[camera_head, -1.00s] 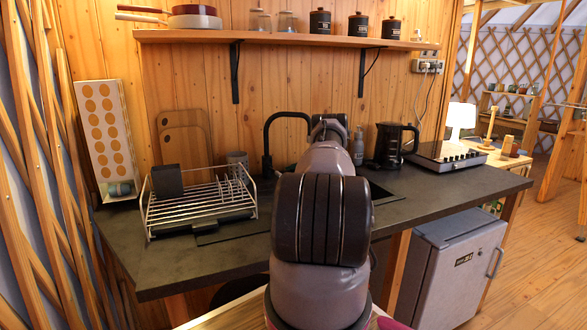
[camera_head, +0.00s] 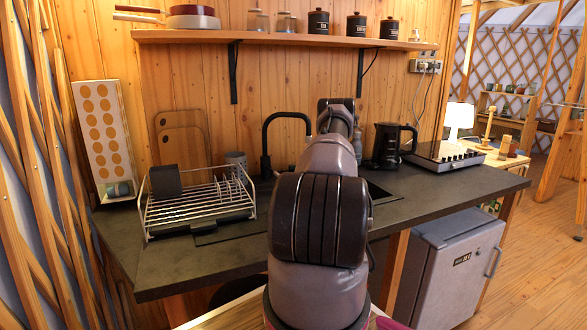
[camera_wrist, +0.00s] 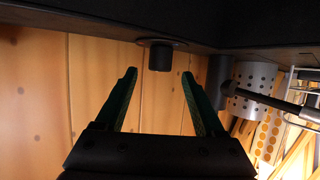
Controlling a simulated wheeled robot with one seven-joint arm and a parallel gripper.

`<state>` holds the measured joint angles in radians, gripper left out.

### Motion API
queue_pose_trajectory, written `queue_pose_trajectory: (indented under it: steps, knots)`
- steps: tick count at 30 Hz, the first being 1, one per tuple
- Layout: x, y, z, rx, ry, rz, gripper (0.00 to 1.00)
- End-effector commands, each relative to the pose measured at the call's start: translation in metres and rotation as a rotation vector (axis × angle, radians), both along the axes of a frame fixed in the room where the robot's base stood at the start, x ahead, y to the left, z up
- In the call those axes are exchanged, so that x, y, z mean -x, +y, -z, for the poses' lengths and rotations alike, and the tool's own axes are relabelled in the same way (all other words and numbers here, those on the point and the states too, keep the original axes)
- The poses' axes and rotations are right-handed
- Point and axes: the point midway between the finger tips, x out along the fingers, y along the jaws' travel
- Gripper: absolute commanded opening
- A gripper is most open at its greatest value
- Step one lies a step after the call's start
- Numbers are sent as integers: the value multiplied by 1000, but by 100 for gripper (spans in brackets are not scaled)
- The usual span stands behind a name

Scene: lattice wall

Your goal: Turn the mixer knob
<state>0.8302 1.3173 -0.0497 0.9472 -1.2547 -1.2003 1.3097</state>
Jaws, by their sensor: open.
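The mixer knob, a short black cylinder on a round base plate (camera_wrist: 160,56), shows in the wrist view against the dark counter, which appears at the top of that picture. My gripper (camera_wrist: 158,74) is open, with its two dark green fingers apart. The knob lies ahead of the fingertips, roughly centred between them in the picture; I cannot tell the exact depth. The black faucet (camera_head: 266,148) stands behind the sink in the head view. In that view my arm hides the knob and my gripper's fingers.
In the wrist view a black faucet post (camera_wrist: 219,84) and a perforated metal holder (camera_wrist: 256,82) are right of the fingers. In the head view a dish rack (camera_head: 200,206) is left and a black kettle (camera_head: 388,146) right. A shelf (camera_head: 285,37) hangs above.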

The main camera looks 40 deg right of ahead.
Motion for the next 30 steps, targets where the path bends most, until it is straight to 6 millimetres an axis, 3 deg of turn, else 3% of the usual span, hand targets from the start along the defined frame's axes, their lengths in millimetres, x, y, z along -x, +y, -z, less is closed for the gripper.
queue_pose_trajectory:
  steps: [3,10,30]
  knots:
    - [22,-7,-10,-2,0,4,71]
    - [47,-14,-20,-1,0,2,71]
    - [51,-14,-22,-1,0,0,71]
